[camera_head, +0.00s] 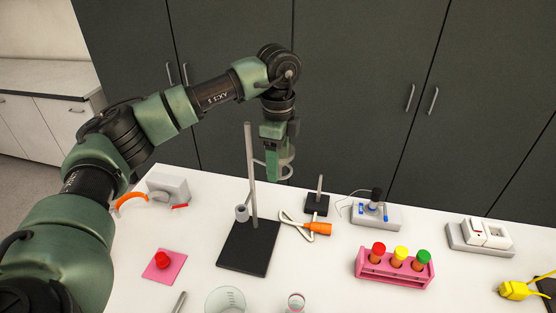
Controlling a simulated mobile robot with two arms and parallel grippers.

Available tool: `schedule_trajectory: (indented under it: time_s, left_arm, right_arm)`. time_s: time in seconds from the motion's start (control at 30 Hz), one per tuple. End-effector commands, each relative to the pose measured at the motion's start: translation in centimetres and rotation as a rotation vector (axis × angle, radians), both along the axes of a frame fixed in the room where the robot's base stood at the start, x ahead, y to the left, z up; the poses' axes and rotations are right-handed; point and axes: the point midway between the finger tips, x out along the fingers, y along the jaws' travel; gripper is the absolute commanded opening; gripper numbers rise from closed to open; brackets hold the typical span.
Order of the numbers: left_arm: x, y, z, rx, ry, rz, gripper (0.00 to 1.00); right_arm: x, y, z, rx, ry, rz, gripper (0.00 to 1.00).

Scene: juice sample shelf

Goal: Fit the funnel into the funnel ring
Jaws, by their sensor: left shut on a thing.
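My left gripper (273,172) points down beside the upper part of the stand's rod (250,165). It is shut on what looks like the funnel (288,158), a pale see-through piece partly hidden behind the fingers. The rod rises from a black base plate (248,250) and carries a small grey clamp or holder (242,212) low down. A thin pale piece, perhaps the funnel ring (259,162), shows between rod and gripper. The fingers cover most of it, so I cannot tell whether funnel and ring touch. My right gripper is out of view.
Behind the stand are an orange-handled tool (318,228), a small black stand (317,204) and a blue-and-white device (375,214). A pink rack (395,270) holds capped tubes at right. A beaker (225,300) stands in front. Dark cabinets (350,80) rise behind the table.

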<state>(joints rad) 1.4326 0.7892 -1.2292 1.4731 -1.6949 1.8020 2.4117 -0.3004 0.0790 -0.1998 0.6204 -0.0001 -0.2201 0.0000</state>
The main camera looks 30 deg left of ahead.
Motion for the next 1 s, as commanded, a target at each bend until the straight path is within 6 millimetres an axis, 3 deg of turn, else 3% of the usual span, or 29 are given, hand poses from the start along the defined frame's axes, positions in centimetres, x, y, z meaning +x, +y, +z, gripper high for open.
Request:
schedule_trajectory:
  time_s: [1.0]
  left_arm:
    - [-0.1, 0.0, -1.5, 0.0, 0.0, 0.0, 0.23]
  right_arm:
    - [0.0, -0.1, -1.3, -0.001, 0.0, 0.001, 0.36]
